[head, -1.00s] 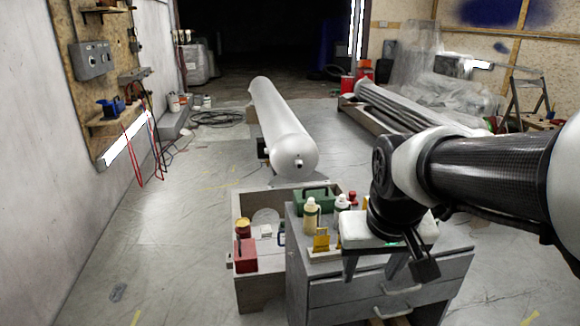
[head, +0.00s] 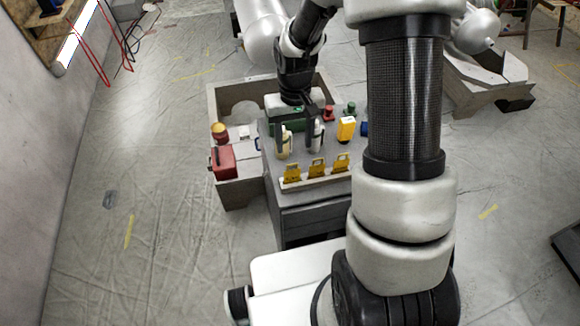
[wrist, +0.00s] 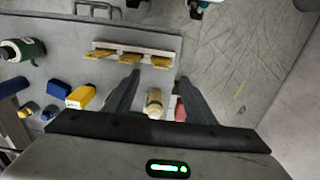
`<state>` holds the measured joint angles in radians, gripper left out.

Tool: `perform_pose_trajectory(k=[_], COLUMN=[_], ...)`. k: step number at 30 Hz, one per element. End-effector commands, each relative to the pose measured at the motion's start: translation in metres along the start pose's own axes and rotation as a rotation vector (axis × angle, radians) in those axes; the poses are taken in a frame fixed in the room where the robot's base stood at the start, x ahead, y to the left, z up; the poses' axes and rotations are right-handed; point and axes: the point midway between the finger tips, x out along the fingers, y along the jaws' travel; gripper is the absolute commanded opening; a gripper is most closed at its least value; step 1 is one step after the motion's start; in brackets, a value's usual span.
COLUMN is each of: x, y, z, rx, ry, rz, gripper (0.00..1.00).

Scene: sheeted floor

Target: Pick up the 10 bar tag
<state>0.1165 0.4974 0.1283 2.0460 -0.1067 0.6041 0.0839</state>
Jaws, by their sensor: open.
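Three yellow tags stand in a pale rack (head: 318,183) on the grey drawer cabinet's top: a left tag (head: 291,173), a middle tag (head: 316,168) and a right tag (head: 341,162). Their markings are too small to read, so I cannot tell which is the 10 bar tag. The wrist view shows the rack (wrist: 112,46) beyond my fingers, with its tags (wrist: 130,58) seen from above. My gripper (wrist: 157,78) is open and empty, its fingers pointing toward the rack. In the head view my gripper (head: 298,140) is above the cabinet, behind the rack.
A cream bottle (wrist: 154,103) shows between my fingers in the wrist view, below them. A yellow box (head: 346,128) and other small items stand right of the bottles. Floor at left is clear.

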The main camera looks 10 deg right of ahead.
Motion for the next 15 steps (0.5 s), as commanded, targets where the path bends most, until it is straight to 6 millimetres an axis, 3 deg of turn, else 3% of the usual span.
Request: perform_pose_trajectory(k=[1,9,15], x=[0.015,0.071,0.093], y=[0.0,0.0,0.0], z=[0.001,0.001,0.0], rx=[0.0,0.0,0.0], ry=[-0.006,-0.004,-0.001], rz=[0.0,0.0,0.001], gripper=[0.5,0.5,0.5])
